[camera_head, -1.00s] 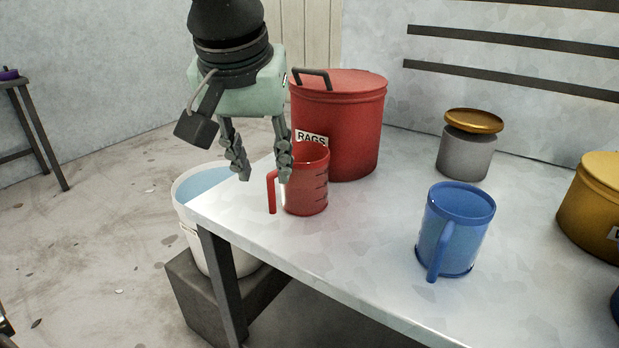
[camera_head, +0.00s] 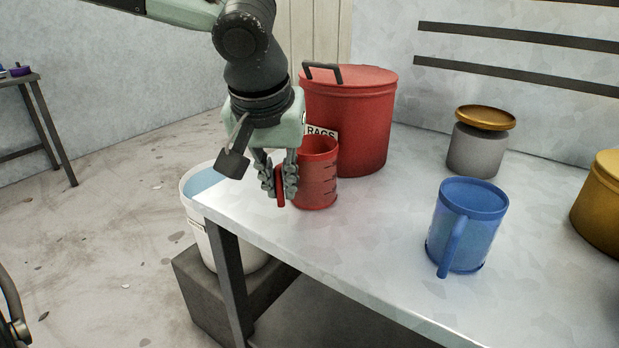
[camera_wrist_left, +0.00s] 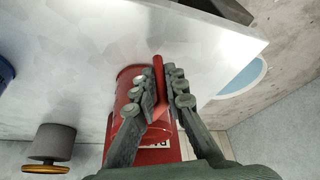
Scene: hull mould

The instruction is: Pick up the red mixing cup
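The red mixing cup (camera_head: 318,175) stands upright near the left end of the pale table, in front of the red rags bin. My left gripper (camera_head: 278,188) points down at the cup's left side. Its two fingers are shut on the cup's red handle, one on each side. In the left wrist view the handle (camera_wrist_left: 161,92) lies between the fingers (camera_wrist_left: 164,88), and the cup's body (camera_wrist_left: 122,88) is partly hidden behind the left finger. The cup appears to rest on the table. My right gripper does not show.
The red rags bin (camera_head: 350,115) stands close behind the cup. A blue cup (camera_head: 468,230), a grey jar (camera_head: 477,150) with an orange lid and a yellow tin (camera_head: 603,205) are farther right. A white bucket (camera_head: 235,240) sits below the table's left edge. The table between the cups is clear.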

